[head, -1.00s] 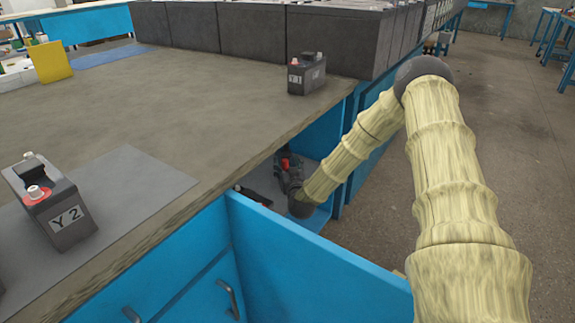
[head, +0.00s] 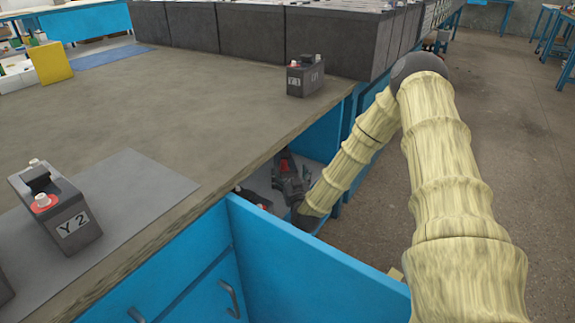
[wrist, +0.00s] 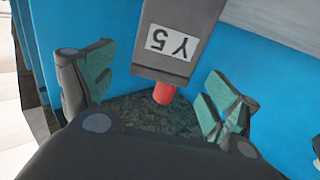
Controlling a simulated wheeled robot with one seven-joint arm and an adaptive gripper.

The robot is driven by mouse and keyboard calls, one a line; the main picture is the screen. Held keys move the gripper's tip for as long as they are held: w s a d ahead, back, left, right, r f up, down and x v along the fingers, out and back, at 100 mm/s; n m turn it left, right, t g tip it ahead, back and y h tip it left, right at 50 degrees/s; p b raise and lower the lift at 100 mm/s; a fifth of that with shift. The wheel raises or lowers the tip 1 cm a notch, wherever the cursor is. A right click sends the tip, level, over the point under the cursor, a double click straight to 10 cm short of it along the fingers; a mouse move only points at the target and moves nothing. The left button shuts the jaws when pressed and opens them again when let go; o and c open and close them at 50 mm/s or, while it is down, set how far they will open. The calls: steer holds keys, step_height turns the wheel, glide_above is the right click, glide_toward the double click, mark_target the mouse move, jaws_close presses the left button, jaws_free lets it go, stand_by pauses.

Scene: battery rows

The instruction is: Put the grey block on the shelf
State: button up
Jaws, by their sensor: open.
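A grey block (wrist: 178,38) with a white label reading Y 5 and a red cap shows upside down in the wrist view. My gripper (wrist: 160,85) is open, with one green-padded finger to the left of the block and one to the right. The block's capped end lies between the fingers, and I see a gap on both sides. In the head view my gripper (head: 290,180) is inside the open blue cupboard under the bench. A red spot shows there, but I cannot tell the block from the gripper. I cannot tell which surface is the shelf.
An open blue door (head: 310,270) stands in front of the cupboard. The bench top (head: 190,95) overhangs it. A block marked Y 2 (head: 58,215) stands on a grey mat (head: 150,185), and another small block (head: 306,76) stands near the bench's right edge. Large dark boxes (head: 245,38) line the back.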

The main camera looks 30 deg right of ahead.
steer(key=p+v, duration=0.1)
steer(key=v, duration=0.5)
steer(key=shift+p, duration=0.3)
steer(key=shift+s, duration=0.1)
